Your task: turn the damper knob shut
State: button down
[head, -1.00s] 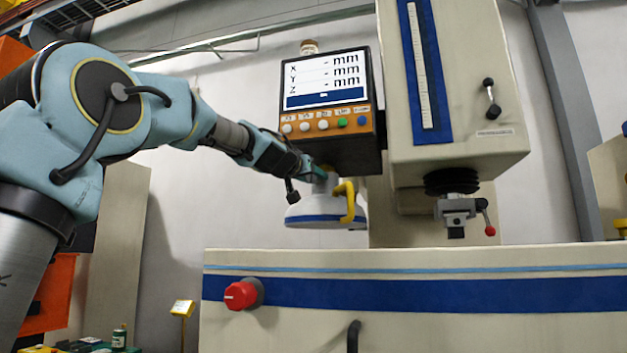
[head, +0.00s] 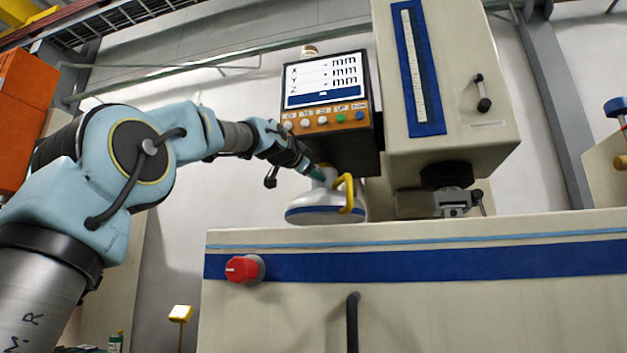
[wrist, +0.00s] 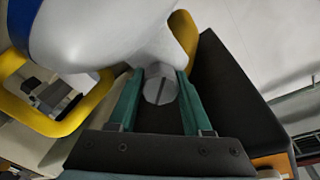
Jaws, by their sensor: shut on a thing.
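The damper knob (wrist: 161,91) is a grey, many-sided knob with a dark slot across its face, on the neck of a white hood (head: 318,213) with a blue band and yellow handles (head: 347,195). In the wrist view the slot lies slanted. My gripper (wrist: 161,80) has its two green fingers on either side of the knob, shut on it. In the head view my gripper (head: 317,173) reaches the hood's neck from the left, below the display; the knob itself is hidden or too small there.
A display panel (head: 325,85) hangs just above my gripper, and the beige machine head (head: 450,110) stands to its right. The machine's front (head: 420,310) carries a red knob (head: 241,268) and a dark handle (head: 352,320). Bare wall lies behind my arm.

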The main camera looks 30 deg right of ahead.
jog(key=m+b, duration=0.1)
jog(key=m, duration=0.2)
jog(key=shift+f+m, duration=0.1)
jog(key=shift+m, duration=2)
jog(key=shift+c, duration=1.7)
grip_release()
